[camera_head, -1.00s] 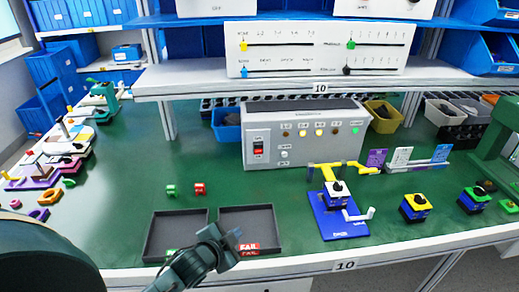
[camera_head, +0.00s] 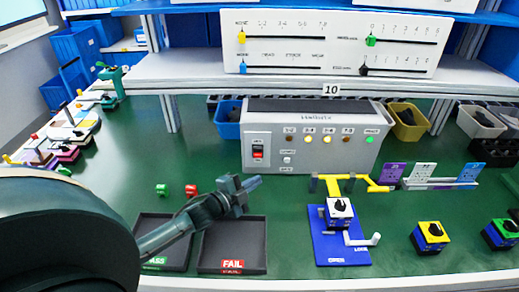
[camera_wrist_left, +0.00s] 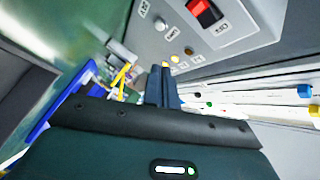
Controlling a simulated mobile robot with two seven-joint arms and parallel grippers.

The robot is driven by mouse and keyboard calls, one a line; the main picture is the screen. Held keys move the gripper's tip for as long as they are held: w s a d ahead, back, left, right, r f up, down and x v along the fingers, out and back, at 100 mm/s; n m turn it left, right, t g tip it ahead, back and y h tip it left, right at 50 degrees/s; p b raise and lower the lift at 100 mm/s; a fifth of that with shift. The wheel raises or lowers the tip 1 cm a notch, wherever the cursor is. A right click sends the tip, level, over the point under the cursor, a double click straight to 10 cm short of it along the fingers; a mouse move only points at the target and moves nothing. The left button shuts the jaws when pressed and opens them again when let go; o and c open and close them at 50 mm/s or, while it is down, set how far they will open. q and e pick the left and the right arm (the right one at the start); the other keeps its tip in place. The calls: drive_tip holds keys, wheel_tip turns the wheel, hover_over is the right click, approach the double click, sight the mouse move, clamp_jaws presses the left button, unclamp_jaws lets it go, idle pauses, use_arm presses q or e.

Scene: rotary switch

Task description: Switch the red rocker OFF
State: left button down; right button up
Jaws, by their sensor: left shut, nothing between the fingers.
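The red rocker (camera_head: 258,153) sits in a white plate at the left of the grey control box (camera_head: 310,168) in the head view. It also shows in the left wrist view (camera_wrist_left: 204,13), at the top. My left gripper (camera_head: 252,182) is shut and empty in the head view, in front of and below the rocker, apart from it. Its closed fingers (camera_wrist_left: 162,86) point up in the left wrist view, with the box face beyond them. My right gripper is in neither view.
Black PASS and FAIL trays (camera_head: 232,246) lie below my left arm. A blue fixture (camera_head: 338,245) stands right of the trays. A white shelf (camera_head: 300,80) overhangs the box.

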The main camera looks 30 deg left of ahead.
sight(255, 156)
use_arm(q)
drive_tip(key=w+a+b, duration=0.1)
drive_tip(key=w, duration=0.1)
drive_tip(key=w+a+b, duration=0.1)
drive_tip(key=w+a, duration=0.1)
drive_tip(key=w, duration=0.1)
drive_tip(key=w+a+r+b, duration=0.1)
drive_tip(key=w, duration=0.1)
drive_tip(key=shift+w+a, duration=0.25)
drive_tip(key=shift+w, duration=0.05)
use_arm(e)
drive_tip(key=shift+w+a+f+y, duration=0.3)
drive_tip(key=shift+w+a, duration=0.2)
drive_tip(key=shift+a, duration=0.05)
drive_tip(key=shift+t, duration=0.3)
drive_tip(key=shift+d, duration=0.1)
use_arm(q)
drive_tip(key=shift+w+a+b, duration=0.1)
drive_tip(key=shift+b, duration=0.2)
idle(0.7)
drive_tip(key=shift+w+a+r, duration=0.1)
drive_tip(key=shift+w+a, duration=0.05)
drive_tip(key=shift+w, duration=0.1)
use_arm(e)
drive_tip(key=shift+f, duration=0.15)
